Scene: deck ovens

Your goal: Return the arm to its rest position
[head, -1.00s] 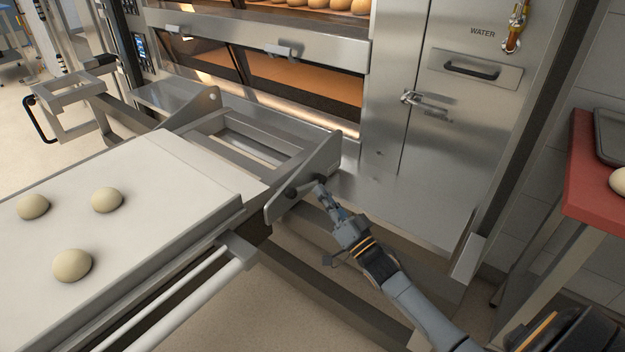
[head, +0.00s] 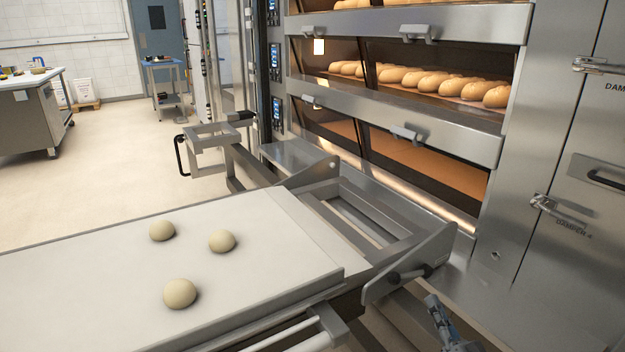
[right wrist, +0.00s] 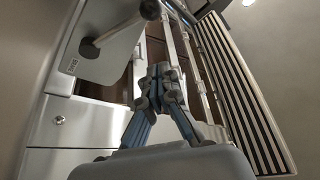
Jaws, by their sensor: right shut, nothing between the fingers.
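My right gripper (head: 436,312) is at the lower right of the head view, just below the loader's side plate (head: 420,262) and its dark handle (head: 408,274). In the right wrist view the gripper's fingers (right wrist: 160,80) are together with nothing between them. The side plate (right wrist: 98,45) and the dark handle knob (right wrist: 150,10) show at the upper left there, apart from the fingers. Most of my right arm is cut off by the lower edge of the head view. My left gripper is not in view.
The loader's pale belt (head: 100,285) carries three dough balls (head: 180,293). Behind it stands the deck oven (head: 400,95), with several loaves (head: 480,88) on an upper deck. A steel cabinet (head: 560,150) stands at the right. Open floor (head: 110,170) lies at the left.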

